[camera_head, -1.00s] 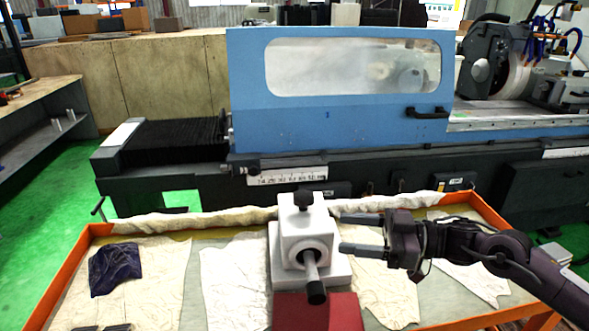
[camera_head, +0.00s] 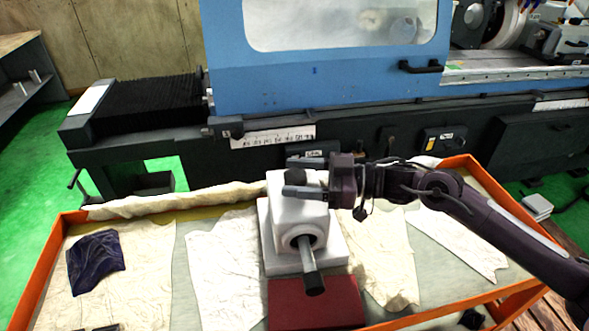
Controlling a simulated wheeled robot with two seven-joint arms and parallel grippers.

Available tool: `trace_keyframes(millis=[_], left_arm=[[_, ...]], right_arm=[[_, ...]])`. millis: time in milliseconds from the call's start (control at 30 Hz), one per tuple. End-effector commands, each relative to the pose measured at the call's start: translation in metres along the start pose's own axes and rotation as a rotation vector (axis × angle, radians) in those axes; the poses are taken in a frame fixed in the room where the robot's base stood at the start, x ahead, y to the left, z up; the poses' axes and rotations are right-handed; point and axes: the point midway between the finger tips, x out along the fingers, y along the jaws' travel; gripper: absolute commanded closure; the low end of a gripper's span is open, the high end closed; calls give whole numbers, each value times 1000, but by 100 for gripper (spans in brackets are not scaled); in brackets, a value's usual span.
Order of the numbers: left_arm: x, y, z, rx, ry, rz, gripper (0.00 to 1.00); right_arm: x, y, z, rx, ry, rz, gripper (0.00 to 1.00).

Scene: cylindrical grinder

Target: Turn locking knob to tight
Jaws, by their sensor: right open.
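The dark locking knob (camera_head: 297,176) stands on top of the white block-shaped fixture (camera_head: 284,217). A grey rod with a black end (camera_head: 314,282) sticks out of the fixture's round front opening. My right gripper (camera_head: 286,176) comes in from the right over the top of the fixture. Its two grey fingers are open and point left, one beyond the knob and one in front of it, so the knob shows in the gap between them. I cannot tell whether either finger touches the knob. The knob's lower part is hidden by the near finger. My left gripper is not in view.
The fixture stands behind a red block (camera_head: 318,303) on an orange-rimmed table (camera_head: 44,262) spread with pale cloths. A dark blue cloth (camera_head: 97,262) lies at the left. The blue and black grinder (camera_head: 318,86) stands behind the table.

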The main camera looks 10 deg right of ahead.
Motion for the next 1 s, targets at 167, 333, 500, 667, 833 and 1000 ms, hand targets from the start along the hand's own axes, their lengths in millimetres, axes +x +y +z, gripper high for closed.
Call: trace_keyframes(millis=[167,333,500,667,833,1000], left_arm=[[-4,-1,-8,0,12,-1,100],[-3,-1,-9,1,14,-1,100],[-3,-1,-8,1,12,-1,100],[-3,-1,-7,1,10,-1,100],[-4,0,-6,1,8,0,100],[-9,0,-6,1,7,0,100]], right_arm=[[10,0,0,-2,0,-1,38],[10,0,0,-2,-1,0,38],[10,0,0,-1,-1,0,54],[9,0,0,-1,-1,0,75],[9,0,0,-1,-1,3,83],[9,0,-1,0,0,34,83]])
